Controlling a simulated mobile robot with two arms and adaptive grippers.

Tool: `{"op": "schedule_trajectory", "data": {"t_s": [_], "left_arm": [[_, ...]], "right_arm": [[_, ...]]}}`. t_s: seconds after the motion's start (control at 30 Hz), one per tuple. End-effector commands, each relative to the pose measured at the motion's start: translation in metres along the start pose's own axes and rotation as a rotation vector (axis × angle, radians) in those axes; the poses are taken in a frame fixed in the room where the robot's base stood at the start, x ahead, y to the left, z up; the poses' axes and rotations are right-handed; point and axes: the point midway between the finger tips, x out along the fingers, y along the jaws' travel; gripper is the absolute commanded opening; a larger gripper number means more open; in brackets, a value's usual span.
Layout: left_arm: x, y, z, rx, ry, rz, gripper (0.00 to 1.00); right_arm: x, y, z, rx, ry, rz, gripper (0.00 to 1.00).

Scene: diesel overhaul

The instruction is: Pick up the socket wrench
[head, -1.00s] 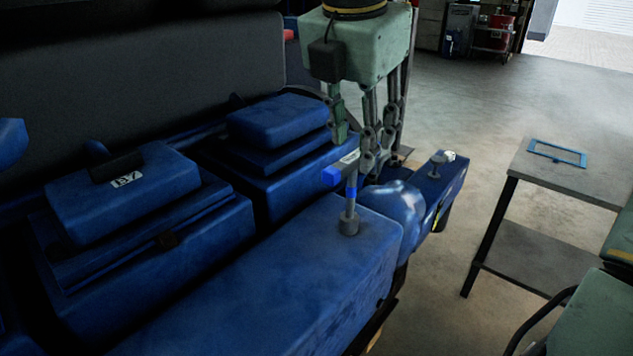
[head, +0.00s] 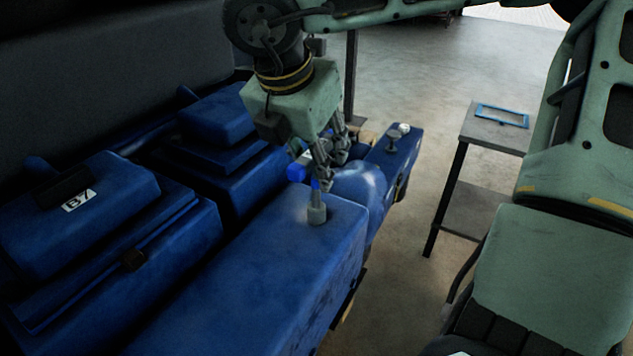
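The socket wrench (head: 317,212) stands upright on the blue engine block (head: 270,260) near its far right end. My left gripper is not in view.
Blue engine covers, one labelled B7 (head: 78,200), fill the left side. A grey side table (head: 468,135) with a blue frame (head: 502,116) on it stands to the right. Bare floor lies between the engine and the table.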

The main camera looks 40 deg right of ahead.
Motion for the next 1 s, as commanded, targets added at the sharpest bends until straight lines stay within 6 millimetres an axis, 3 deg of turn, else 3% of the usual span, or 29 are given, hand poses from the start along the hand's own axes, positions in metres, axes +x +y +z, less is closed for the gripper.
{"op": "schedule_trajectory", "data": {"t_s": [0.13, 0.53, 1.0], "left_arm": [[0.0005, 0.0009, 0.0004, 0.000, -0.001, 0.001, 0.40], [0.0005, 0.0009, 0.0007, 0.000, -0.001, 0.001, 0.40], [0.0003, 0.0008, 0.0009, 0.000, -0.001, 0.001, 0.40]], "right_arm": [[0.0001, 0.0000, -0.0001, 0.000, 0.000, 0.000, 0.36], [-0.0003, 0.0000, -0.0001, -0.001, 0.000, 0.000, 0.01], [-0.0011, 0.0003, 0.0004, 0.000, -0.001, 0.001, 0.00]]}}
